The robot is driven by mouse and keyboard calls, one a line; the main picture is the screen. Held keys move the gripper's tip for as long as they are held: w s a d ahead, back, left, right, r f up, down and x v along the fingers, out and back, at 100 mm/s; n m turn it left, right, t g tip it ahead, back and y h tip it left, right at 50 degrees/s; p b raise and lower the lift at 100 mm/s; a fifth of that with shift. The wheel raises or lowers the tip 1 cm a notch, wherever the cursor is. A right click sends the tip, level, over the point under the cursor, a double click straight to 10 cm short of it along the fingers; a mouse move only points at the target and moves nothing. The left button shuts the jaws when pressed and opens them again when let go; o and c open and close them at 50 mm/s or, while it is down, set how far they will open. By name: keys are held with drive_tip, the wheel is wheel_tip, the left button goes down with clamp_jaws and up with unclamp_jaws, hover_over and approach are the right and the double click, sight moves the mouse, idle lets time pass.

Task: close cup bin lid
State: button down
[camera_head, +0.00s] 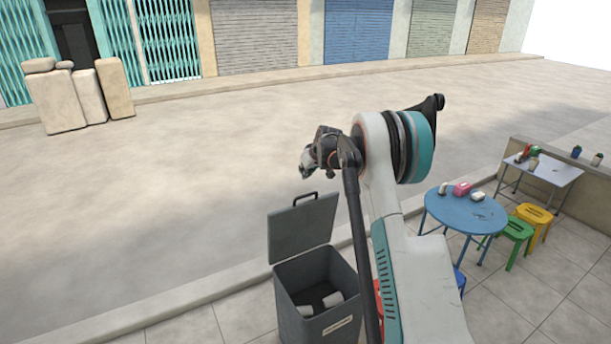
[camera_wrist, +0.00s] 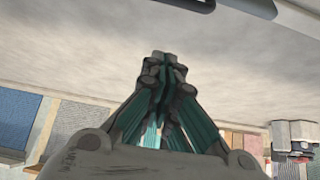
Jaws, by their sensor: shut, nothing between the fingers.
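The cup bin (camera_head: 318,287) is a dark grey square bin with a pale label on its front, standing on the pavement in the head view. Its grey lid (camera_head: 304,228) stands up open at the back, with a dark handle (camera_head: 305,198) on its upper edge. White cups (camera_head: 333,299) lie inside the bin. My gripper (camera_head: 307,168) is above the lid in the head view, apart from it as far as I can tell. In the wrist view my gripper (camera_wrist: 163,62) has its fingers together and holds nothing.
A blue round table (camera_head: 465,211) with small items stands to the right, beside green (camera_head: 515,231) and yellow (camera_head: 536,214) stools. A folding table (camera_head: 545,170) is behind it. My arm covers the bin's right side. The road left of the bin is clear.

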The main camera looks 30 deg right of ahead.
drive_tip(key=shift+w+f+b, duration=0.25)
drive_tip(key=shift+f+b, duration=0.45)
drive_tip(key=shift+f, duration=1.1)
drive_tip(key=shift+w+f+b, duration=0.2)
drive_tip(key=shift+f+b, duration=0.45)
drive_tip(key=shift+f, duration=1.15)
drive_tip(key=shift+s, duration=0.15)
